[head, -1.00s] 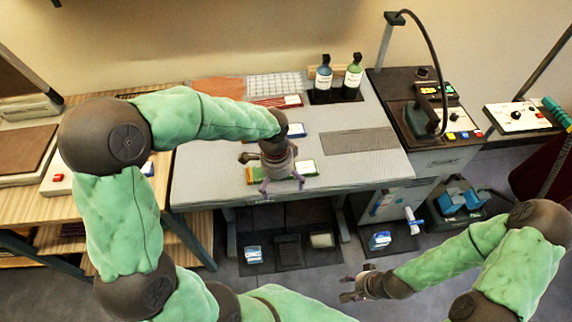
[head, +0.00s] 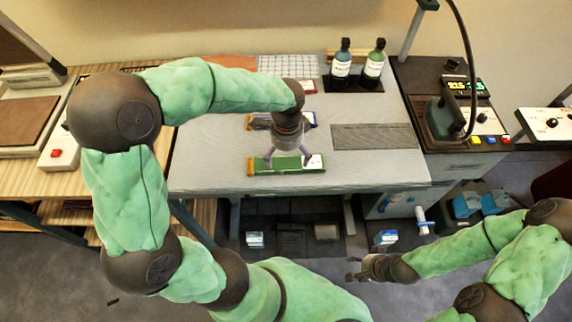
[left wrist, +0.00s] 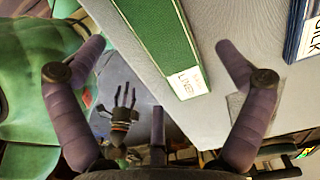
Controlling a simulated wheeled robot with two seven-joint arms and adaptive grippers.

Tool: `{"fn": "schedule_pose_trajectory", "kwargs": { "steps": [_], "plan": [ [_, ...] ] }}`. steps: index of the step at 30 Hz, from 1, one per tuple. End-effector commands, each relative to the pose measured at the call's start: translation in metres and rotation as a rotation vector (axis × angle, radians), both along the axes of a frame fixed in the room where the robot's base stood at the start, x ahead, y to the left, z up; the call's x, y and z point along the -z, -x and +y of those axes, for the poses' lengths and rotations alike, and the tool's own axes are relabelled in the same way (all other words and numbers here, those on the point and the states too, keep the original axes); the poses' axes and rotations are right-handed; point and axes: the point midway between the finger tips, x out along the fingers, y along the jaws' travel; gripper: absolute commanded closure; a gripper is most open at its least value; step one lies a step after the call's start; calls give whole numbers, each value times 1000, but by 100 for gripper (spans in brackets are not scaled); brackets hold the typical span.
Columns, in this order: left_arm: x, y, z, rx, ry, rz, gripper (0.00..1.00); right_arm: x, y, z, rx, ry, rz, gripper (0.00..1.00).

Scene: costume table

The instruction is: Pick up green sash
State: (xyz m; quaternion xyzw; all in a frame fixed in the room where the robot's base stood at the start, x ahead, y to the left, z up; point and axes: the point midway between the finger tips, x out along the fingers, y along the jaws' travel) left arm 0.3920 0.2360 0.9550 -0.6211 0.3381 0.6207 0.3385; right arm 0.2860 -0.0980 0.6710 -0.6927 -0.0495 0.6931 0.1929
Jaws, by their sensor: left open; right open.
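The green sash is a flat, folded green strip (head: 262,166) with a white label end, lying on the grey table near its front edge. My left gripper (head: 287,158) is open above it, fingers pointing down. In the left wrist view the sash (left wrist: 150,30) runs between the spread fingers, its white label reading "LINEN"; no finger is seen closed on it. My right gripper (head: 354,268) is open and empty, low in front of the table; it also shows in the left wrist view (left wrist: 124,108).
A blue labelled strip (head: 258,123) lies behind the sash, partly hidden by my left wrist. A red-and-white strip (head: 306,87) and two bottles (head: 341,66) stand further back. A grey mat (head: 374,136) lies to the right. A machine (head: 444,120) stands at the right.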

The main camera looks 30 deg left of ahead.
Motion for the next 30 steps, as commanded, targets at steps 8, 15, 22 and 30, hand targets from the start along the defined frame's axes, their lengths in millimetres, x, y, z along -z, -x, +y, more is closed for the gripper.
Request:
{"fn": "schedule_pose_trajectory", "kwargs": {
  "steps": [8,15,22,30],
  "plan": [
    [41,5,0,0,-1,3,0,20,0,0,0,0,0,46],
    [47,5,0,0,0,0,0,22,0,0,0,0,0,46],
    [47,5,0,0,0,0,42,21,0,0,0,0,0,46],
    [47,5,0,0,0,1,52,21,0,0,0,0,0,46]
  ]
}}
